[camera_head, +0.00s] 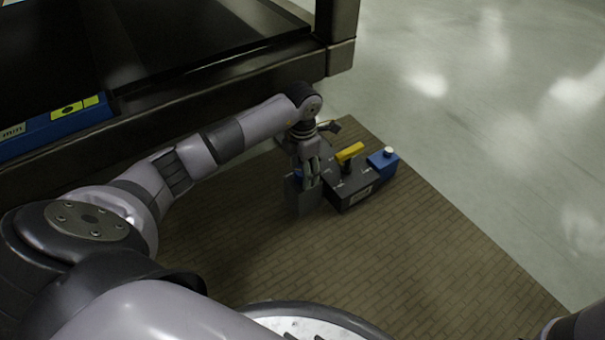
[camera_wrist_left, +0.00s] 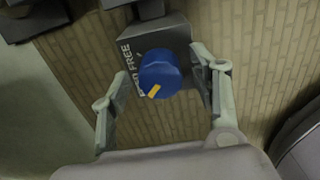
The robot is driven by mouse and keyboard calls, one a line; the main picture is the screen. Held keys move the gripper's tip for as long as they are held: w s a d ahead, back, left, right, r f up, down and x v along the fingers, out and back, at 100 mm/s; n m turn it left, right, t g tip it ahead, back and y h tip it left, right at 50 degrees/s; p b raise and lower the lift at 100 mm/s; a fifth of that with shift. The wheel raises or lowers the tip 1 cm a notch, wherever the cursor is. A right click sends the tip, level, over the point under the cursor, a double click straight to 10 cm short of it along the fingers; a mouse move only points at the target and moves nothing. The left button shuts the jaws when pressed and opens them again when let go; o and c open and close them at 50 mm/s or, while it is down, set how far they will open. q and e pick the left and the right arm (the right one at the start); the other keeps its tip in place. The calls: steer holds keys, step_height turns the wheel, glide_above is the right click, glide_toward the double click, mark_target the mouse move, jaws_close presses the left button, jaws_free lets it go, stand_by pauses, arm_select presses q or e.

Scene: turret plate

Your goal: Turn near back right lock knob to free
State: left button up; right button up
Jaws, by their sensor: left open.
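A round blue knob (camera_wrist_left: 160,76) with a yellow pointer mark sits on a dark grey block (camera_wrist_left: 160,36) in the left wrist view. The block's face carries the word FREE and another label partly hidden by the knob. The yellow mark is at the knob's lower left in that view. My left gripper (camera_wrist_left: 161,66) is open, with one finger on each side of the knob; I cannot tell whether they touch it. In the head view my left gripper (camera_head: 309,184) hangs at the dark block's left end and hides most of this knob. My right gripper is out of view.
A dark fixture block (camera_head: 350,190) with a yellow handle (camera_head: 349,152) and a blue part with a white top (camera_head: 383,161) stands on the brick-patterned floor (camera_head: 400,260). A dark bench frame (camera_head: 200,95) stands behind at the left.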

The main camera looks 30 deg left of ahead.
arm_select(q)
steer(key=shift+f, duration=0.15)
steer(key=c, duration=1.1)
steer(key=shift+c, duration=0.2)
